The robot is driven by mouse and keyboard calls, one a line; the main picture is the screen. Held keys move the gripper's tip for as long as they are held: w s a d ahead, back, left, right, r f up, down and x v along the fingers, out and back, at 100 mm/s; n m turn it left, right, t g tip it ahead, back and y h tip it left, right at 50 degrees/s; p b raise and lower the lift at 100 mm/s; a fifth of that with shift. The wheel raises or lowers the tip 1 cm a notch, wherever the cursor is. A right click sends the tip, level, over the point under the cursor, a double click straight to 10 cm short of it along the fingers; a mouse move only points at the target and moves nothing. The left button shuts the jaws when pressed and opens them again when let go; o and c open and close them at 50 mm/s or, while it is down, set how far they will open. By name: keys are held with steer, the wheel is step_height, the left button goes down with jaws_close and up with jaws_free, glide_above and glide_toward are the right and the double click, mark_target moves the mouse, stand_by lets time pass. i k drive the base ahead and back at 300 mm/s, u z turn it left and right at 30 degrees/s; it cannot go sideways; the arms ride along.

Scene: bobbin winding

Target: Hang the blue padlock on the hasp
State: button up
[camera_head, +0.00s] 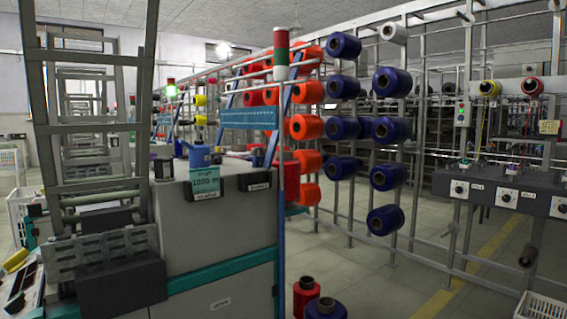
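I cannot make out a blue padlock or a hasp in the camera_head view. A small blue object (199,155) stands on top of the grey machine cabinet (225,228), behind a green and white card (205,182); I cannot tell exactly what it is. A small dark block (163,168) stands to its left. My gripper is not in view.
A creel rack at the centre carries blue bobbins (342,128) and orange bobbins (306,127). A red bobbin (306,296) and a blue one stand low in front. A grey panel with dials (508,197) is at right. Open floor (400,270) lies between.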

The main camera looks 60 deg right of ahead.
mark_target(258, 161)
steer(key=z, duration=1.35)
